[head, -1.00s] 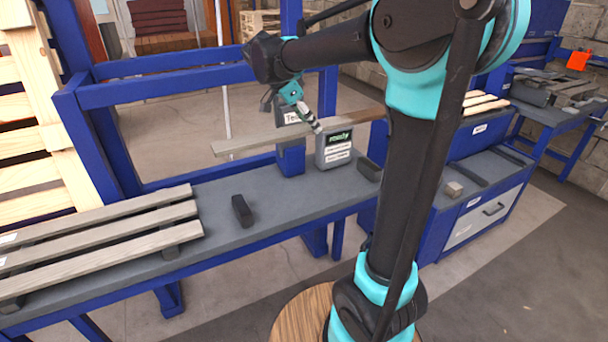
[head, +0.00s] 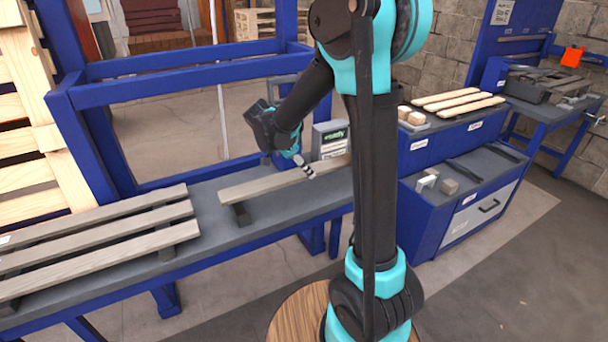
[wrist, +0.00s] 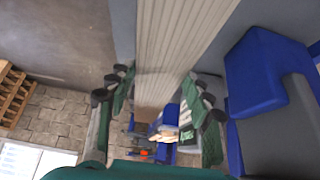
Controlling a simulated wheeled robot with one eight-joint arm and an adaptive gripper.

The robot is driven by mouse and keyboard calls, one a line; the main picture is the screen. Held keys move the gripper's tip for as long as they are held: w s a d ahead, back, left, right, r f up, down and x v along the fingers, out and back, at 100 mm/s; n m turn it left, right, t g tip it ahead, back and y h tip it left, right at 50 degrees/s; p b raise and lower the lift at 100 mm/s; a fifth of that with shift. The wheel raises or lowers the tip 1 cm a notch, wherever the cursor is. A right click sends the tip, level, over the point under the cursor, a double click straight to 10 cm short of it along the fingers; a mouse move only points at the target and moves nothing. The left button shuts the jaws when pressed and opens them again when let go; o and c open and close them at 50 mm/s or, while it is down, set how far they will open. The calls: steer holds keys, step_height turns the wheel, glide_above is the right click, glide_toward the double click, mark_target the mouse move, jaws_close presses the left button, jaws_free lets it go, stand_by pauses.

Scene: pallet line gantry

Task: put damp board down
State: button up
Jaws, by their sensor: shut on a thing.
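A long grey-brown board (head: 265,183) is over the blue-framed grey bench (head: 210,215). Its left end is above a small black support block (head: 240,214); I cannot tell whether it touches it. Its right end is hidden behind my arm. My gripper (head: 307,170) is shut on the board near its middle. In the wrist view the board (wrist: 180,40) runs lengthwise between the two fingers (wrist: 158,100). The second support block is hidden.
A grey testing device (head: 330,138) with a green-black display stands just behind the board. A slatted pallet (head: 100,235) lies on the bench at left. Blue gantry rails (head: 180,85) cross behind. A cabinet (head: 465,185) with pale boards and small blocks stands at right.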

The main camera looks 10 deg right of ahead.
mark_target(302, 172)
steer(key=shift+f, duration=1.45)
steer(key=shift+f, duration=0.1)
steer(key=o, duration=1.4)
steer(key=v, duration=1.2)
steer(key=shift+d, duration=0.1)
steer(key=s+d+f+n+y, duration=0.2)
steer(key=s+d+f+n, duration=0.1)
steer(key=s, duration=0.3)
steer(key=s+d+f+n+t+y, duration=0.1)
steer(key=s+d+f+n+y, duration=0.1)
steer(key=s+f+n, duration=0.4)
steer(key=s+d+f+n+t+y, duration=0.1)
steer(key=s+d+f+n, duration=0.3)
steer(key=s, duration=0.4)
steer(key=shift+d+f+n+y, duration=0.25)
steer(key=shift+d+n+y, duration=0.2)
steer(key=shift+n+y, duration=0.2)
